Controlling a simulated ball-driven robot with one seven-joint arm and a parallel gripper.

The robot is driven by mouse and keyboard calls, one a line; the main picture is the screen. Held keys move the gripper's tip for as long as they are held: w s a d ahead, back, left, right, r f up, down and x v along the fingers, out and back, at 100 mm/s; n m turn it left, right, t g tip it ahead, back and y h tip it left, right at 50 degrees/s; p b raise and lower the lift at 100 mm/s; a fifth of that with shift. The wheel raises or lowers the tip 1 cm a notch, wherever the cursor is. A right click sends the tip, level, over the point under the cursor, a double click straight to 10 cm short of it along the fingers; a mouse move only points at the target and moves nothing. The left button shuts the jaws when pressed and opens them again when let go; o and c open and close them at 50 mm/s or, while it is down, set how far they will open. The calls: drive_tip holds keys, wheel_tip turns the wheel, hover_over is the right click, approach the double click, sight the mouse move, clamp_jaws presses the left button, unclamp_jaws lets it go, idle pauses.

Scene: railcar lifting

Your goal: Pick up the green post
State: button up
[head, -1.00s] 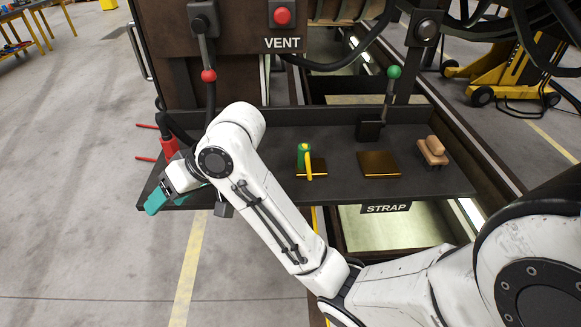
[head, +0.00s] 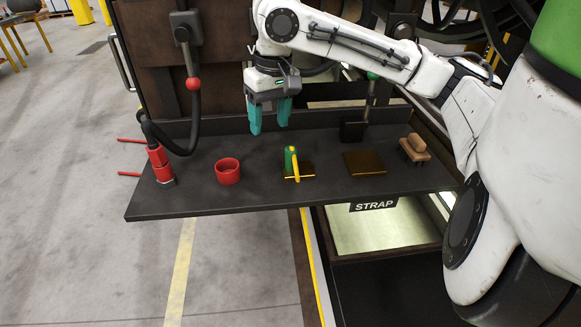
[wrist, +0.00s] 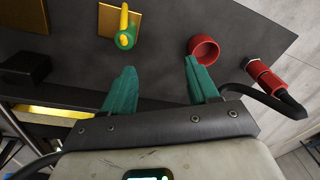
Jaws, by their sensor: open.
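The green post (head: 290,157) stands upright on a brass plate on the dark shelf, with a yellow handle or strip (head: 295,168) along its side. In the wrist view the green post (wrist: 124,40) shows beyond the fingertips, a little left of the middle between them. My gripper (head: 269,130) has teal fingers pointing down and is above the shelf, behind and slightly left of the post in the head view. In the wrist view my gripper (wrist: 160,72) is open with nothing between its fingers. It does not touch the post.
The dark shelf (head: 200,203) also holds a red ring-shaped cup (head: 228,171), a red connector with a hose (head: 159,164), a bare brass plate (head: 364,162) and a wooden-handled brush (head: 414,149). A green-knobbed lever (head: 368,95) rises at the shelf's back. Bare shelf lies between the cup and post.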

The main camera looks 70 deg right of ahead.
sight(292, 149)
drive_tip(key=s, duration=0.1)
drive_tip(key=s+d, duration=0.1)
drive_tip(key=s+m+g, duration=0.1)
drive_tip(key=shift+s+d+f, duration=0.15)
drive_tip(key=shift+d+f, duration=0.1)
drive_tip(key=f, duration=0.4)
drive_tip(key=shift+s+f, duration=0.15)
drive_tip(key=shift+s, duration=0.05)
drive_tip(key=shift+s+d+f+p, duration=0.15)
drive_tip(key=shift+f+p, duration=0.15)
drive_tip(key=shift+f, duration=1.3)
drive_tip(key=shift+s+d+f+p, duration=0.15)
drive_tip(key=shift+f+p, duration=0.15)
drive_tip(key=shift+f, duration=1.3)
clamp_jaws()
